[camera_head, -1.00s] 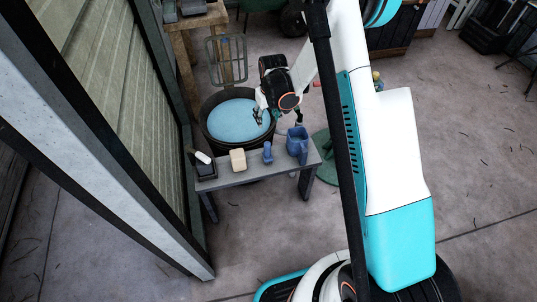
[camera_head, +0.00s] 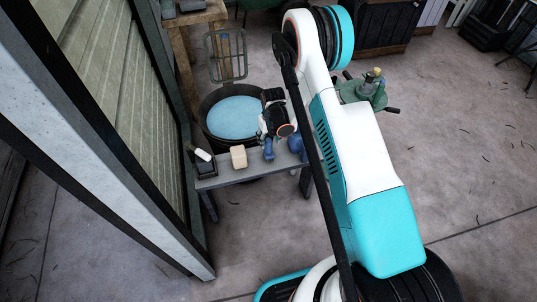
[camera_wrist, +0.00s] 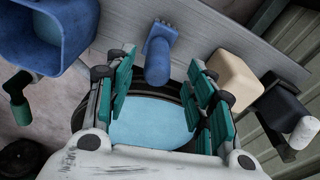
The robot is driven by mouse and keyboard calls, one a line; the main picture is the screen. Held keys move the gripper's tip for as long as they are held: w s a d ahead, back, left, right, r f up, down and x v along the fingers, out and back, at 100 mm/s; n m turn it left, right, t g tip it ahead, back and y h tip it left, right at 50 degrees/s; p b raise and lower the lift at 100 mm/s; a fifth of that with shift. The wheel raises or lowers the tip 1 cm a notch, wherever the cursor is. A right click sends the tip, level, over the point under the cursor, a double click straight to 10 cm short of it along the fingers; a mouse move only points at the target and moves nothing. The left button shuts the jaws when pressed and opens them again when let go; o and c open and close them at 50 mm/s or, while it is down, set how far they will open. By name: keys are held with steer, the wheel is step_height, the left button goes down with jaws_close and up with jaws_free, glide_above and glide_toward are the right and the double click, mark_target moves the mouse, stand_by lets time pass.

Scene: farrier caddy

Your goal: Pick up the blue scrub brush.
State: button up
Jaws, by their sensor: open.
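The blue scrub brush (camera_head: 268,150) lies on a narrow grey bench (camera_head: 230,176), between a tan block and a blue container. In the wrist view the brush (camera_wrist: 159,54) shows its blue handle and a bristled end, lying on the bench between and beyond my open fingers. My gripper (camera_wrist: 160,95) is open and empty, its teal finger pads apart to either side of the brush's line. In the head view my gripper (camera_head: 270,138) is close to the brush at the bench's far edge; its fingertips are partly hidden by my wrist.
A tan block (camera_head: 238,157) and a dark holder with a white-topped item (camera_head: 203,160) stand left of the brush. A blue container (camera_head: 296,144) stands close on its right, partly behind my arm. A round tub of water (camera_head: 232,117) is behind the bench.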

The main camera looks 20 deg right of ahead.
mark_target(269, 144)
steer(key=shift+w+f+b, duration=0.25)
steer(key=shift+f+b, duration=0.5)
steer(key=shift+f, duration=0.6)
steer(key=shift+w+f+b, duration=0.2)
steer(key=shift+f+b, duration=0.5)
steer(key=shift+f, duration=0.65)
steer(key=shift+r, duration=0.1)
jaws_close()
